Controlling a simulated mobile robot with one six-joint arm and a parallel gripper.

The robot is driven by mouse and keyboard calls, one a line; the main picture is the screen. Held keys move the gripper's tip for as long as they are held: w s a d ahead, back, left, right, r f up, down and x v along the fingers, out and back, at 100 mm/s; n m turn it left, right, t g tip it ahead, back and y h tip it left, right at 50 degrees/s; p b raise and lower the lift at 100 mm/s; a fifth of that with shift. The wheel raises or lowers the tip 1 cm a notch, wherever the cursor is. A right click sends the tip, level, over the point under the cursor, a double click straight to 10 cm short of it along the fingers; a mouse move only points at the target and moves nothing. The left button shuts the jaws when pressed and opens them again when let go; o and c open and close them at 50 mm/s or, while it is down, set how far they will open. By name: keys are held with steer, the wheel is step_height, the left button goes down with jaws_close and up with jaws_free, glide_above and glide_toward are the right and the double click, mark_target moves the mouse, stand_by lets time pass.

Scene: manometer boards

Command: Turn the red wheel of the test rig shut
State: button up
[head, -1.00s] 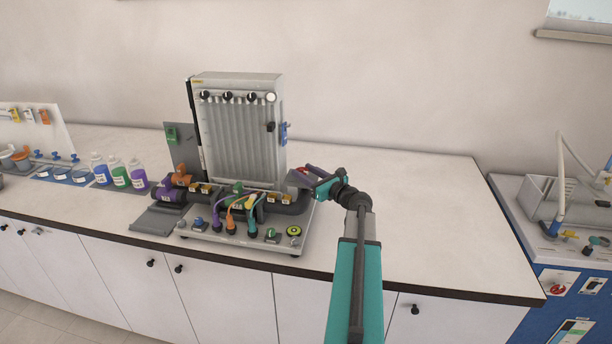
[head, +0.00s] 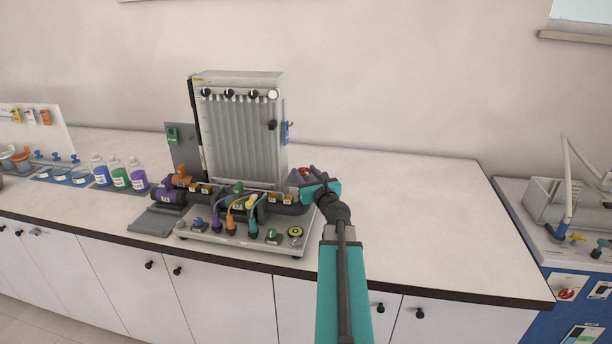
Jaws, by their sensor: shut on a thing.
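The test rig (head: 240,130) stands on the counter, a grey upright board on a base with dark pipework along its front. The red wheel (head: 304,171) shows as a small red patch at the right end of the pipework, mostly hidden behind my gripper. My gripper (head: 307,184) is at that right end, shut on the red wheel as far as can be seen. The fingertips are small and partly covered by my teal wrist, so the exact hold is unclear.
Colored hoses (head: 245,212) and knobs crowd the rig's base. Several bottles (head: 120,174) stand left of the rig. The counter (head: 420,215) is clear to the right. A blue bench unit (head: 560,285) stands beyond its right end.

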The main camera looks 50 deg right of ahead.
steer(key=o, duration=1.1)
steer(key=shift+c, duration=0.2)
